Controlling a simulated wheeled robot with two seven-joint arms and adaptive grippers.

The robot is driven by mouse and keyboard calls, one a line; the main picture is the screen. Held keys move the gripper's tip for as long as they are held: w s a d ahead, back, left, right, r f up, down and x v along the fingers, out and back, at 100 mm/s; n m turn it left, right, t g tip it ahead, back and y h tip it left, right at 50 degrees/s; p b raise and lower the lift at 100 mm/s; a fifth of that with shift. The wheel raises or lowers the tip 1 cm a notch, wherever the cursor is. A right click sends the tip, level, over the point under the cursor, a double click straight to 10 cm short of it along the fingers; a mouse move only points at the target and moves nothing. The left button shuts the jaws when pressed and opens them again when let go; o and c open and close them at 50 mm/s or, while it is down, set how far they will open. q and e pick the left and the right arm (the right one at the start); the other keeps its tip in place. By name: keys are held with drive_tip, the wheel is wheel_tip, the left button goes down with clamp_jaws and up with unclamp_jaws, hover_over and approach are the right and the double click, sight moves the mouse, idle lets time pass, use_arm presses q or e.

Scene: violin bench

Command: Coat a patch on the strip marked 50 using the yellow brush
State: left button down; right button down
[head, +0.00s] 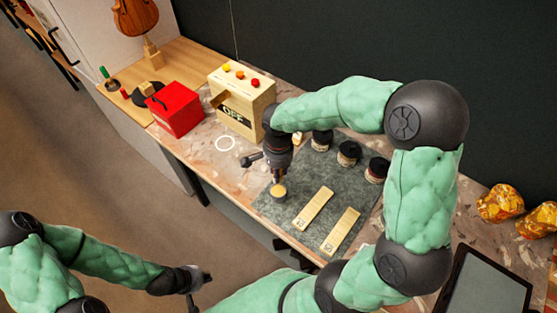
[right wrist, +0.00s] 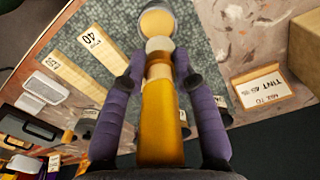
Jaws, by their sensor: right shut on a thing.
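My right gripper (right wrist: 160,95) is shut on the amber handle of the brush (right wrist: 163,120), which has a pale band and a cream end. In the head view the right gripper (head: 278,172) points down over the grey mat (head: 270,213). The brush's far end is at or just over a small round dish (right wrist: 157,20) with amber contents; I cannot tell whether it touches. The dish (head: 279,190) also shows in the head view. Two pale wooden strips (head: 313,208) (head: 341,230) lie on the mat. One strip (right wrist: 88,45) reads 40; the other's label (right wrist: 57,68) is unclear. My left gripper (head: 196,281) is low, off the bench.
Dark jars (head: 349,153) line the mat's back edge. A wooden box marked OFF (head: 240,100), a red box (head: 177,108) and a white ring (head: 226,144) are left. Amber lumps (head: 500,203) and a tablet (head: 487,290) are right. A tint card (right wrist: 264,86) shows in the wrist view.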

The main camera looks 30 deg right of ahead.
drive_tip(key=shift+s+a+f, duration=0.15)
drive_tip(key=shift+s+f, duration=0.1)
drive_tip(key=shift+w+f+b, duration=0.1)
drive_tip(key=shift+f+b, duration=1.85)
drive_tip(key=shift+f, duration=0.7)
drive_tip(key=shift+f+b, duration=0.55)
idle(0.4)
drive_tip(key=shift+r, duration=0.1)
drive_tip(key=shift+r+p, duration=2.45)
drive_tip(key=shift+r, duration=1.05)
drive_tip(key=shift+f, duration=0.1)
